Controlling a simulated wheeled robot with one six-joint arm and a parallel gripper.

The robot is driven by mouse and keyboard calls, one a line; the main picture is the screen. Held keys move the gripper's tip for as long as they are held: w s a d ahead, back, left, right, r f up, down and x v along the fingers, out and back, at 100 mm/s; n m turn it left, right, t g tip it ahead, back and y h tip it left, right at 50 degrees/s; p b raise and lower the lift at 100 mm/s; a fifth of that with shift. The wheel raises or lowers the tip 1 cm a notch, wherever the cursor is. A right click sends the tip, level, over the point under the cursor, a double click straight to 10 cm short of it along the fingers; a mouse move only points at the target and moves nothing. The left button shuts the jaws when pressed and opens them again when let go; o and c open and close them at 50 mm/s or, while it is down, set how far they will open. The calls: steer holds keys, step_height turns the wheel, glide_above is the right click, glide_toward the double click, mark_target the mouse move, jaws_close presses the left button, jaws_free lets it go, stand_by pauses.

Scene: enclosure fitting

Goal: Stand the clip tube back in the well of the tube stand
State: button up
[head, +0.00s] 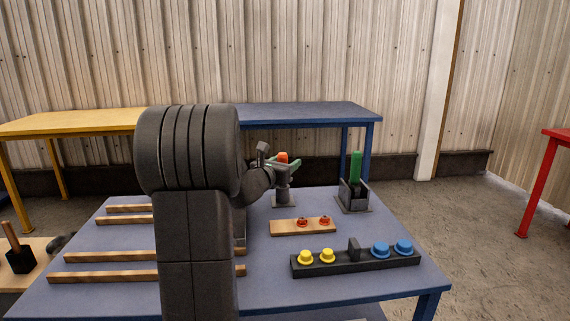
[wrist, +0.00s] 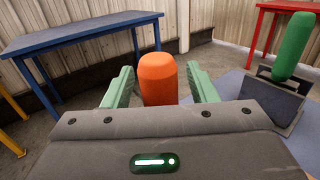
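An orange round-topped tube (head: 283,157) stands at the back of the blue table, above a grey stand (head: 283,197) with a flat base. My gripper (wrist: 161,88) is around the orange tube (wrist: 158,78) in the wrist view, one green finger on each side. Narrow gaps show between the fingers and the tube, so it looks open. The tube's lower part is hidden behind my gripper body. A green tube (head: 355,167) stands upright in a dark holder (head: 354,196) to the right; it also shows in the wrist view (wrist: 292,46). I cannot tell which tube is the clip tube.
A wooden block (head: 283,229) with two red knobs and a dark bar (head: 340,268) with yellow and blue knobs lie nearer on the table. Wooden strips (head: 105,277) lie left. Blue (head: 310,113), yellow (head: 70,122) and red (head: 556,135) tables stand beyond.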

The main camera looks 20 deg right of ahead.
steer(key=shift+a, duration=0.1)
steer(key=v, duration=1.3)
steer(key=shift+s+a+b, duration=0.2)
steer(key=shift+s+b, duration=0.1)
steer(key=shift+b, duration=0.1)
steer(key=shift+d, duration=0.1)
steer(key=p+x, duration=0.1)
steer(key=x, duration=1.3)
steer(key=shift+r, duration=0.1)
steer(key=shift+r+p, duration=0.45)
steer(key=shift+p, duration=0.05)
steer(key=shift+f, duration=0.15)
